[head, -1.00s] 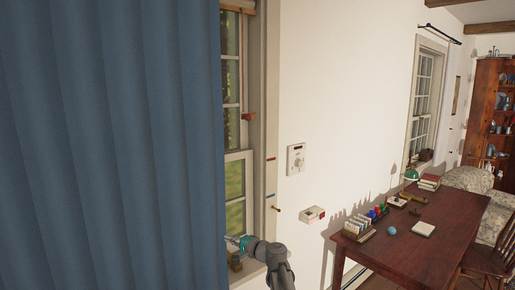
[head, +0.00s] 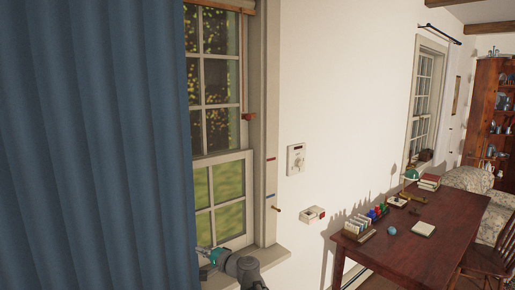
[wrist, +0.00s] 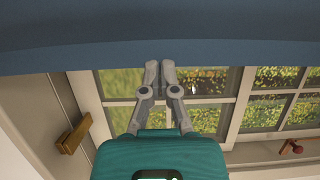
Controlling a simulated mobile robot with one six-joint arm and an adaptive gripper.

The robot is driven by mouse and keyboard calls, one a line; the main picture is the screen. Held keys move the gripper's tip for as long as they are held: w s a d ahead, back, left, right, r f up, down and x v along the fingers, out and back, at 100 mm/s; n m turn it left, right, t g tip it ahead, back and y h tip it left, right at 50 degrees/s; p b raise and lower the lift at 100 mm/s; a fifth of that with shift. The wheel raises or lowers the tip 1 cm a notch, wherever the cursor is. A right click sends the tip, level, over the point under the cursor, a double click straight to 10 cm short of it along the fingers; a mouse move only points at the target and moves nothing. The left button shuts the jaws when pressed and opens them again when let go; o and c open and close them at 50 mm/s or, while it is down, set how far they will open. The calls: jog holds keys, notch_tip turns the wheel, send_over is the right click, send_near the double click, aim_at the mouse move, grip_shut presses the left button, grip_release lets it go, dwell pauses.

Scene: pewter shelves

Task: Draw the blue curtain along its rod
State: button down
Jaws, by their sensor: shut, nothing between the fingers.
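The blue curtain (head: 95,140) hangs in folds over the left part of the head view, covering the left side of the window (head: 218,130). In the wrist view the curtain (wrist: 160,40) spans the top of the picture. My gripper (head: 203,254) is low at the curtain's right edge in the head view. In the wrist view my gripper (wrist: 160,66) has its two fingers together, with the tips at the curtain's lower edge in the picture. No cloth shows between the fingers. The rod is out of view above.
A window sill (head: 250,265) runs below the window by my arm. A brass piece (wrist: 73,137) is on the frame in the wrist view. A wall dial box (head: 296,158) and a desk (head: 415,245) are to the right.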

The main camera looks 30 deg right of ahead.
aim_at(111, 285)
jog(key=shift+s+a, duration=0.15)
jog(key=shift+a, duration=1.5)
jog(key=shift+s+a, duration=0.2)
jog(key=shift+a, duration=2.45)
jog(key=shift+s+a, duration=0.25)
jog(key=shift+a, duration=2.4)
jog(key=shift+s+a, duration=0.2)
jog(key=shift+a, duration=2.45)
jog(key=a, duration=0.8)
jog(key=shift+s+a, duration=0.35)
jog(key=shift+a, duration=0.05)
jog(key=shift+d, duration=0.1)
